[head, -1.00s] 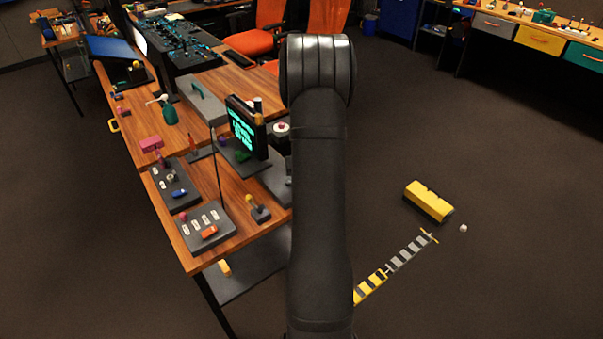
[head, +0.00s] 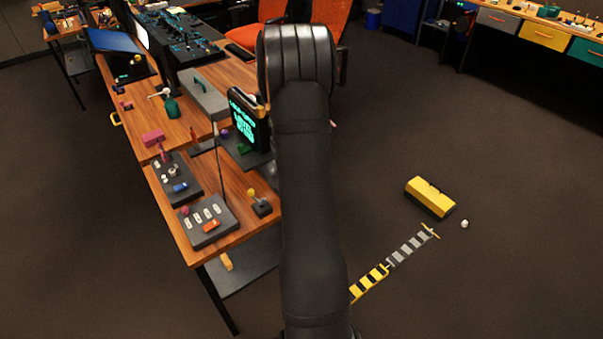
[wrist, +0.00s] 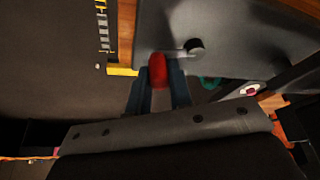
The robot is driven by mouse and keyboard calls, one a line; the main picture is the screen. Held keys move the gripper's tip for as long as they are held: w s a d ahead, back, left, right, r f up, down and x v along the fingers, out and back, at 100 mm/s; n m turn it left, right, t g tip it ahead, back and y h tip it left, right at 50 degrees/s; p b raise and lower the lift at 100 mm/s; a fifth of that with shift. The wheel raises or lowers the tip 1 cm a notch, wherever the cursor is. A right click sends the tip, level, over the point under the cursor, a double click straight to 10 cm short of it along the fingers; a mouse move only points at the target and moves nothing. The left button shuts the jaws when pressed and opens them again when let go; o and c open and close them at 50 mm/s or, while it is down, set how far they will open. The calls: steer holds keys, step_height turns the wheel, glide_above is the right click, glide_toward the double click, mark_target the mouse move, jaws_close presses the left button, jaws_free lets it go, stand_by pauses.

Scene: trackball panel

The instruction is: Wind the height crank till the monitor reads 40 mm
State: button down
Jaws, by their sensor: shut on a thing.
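In the wrist view, the crank's red knob (wrist: 158,70) sits between the two dark fingers of my gripper (wrist: 158,84), which is shut on it. A light crank arm runs from the knob right to a dark round hub (wrist: 195,47) on a grey panel (wrist: 225,25). In the head view, the crank and my gripper are hidden behind my arm. The monitor (head: 247,122) stands on the wooden table left of my arm, with green text too small to read.
Left of my arm, the table (head: 237,180) holds a panel with an orange piece (head: 210,227), a yellow-knobbed lever (head: 258,200) and a green spray bottle (head: 171,106).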

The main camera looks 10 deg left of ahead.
steer(key=shift+s+a+m, duration=0.25)
steer(key=shift+m, duration=0.55)
steer(key=shift+h, duration=0.3)
steer(key=c, duration=1.3)
jaws_free()
steer(key=v, duration=1.7)
steer(key=shift+r, duration=0.3)
steer(key=shift+w, duration=0.15)
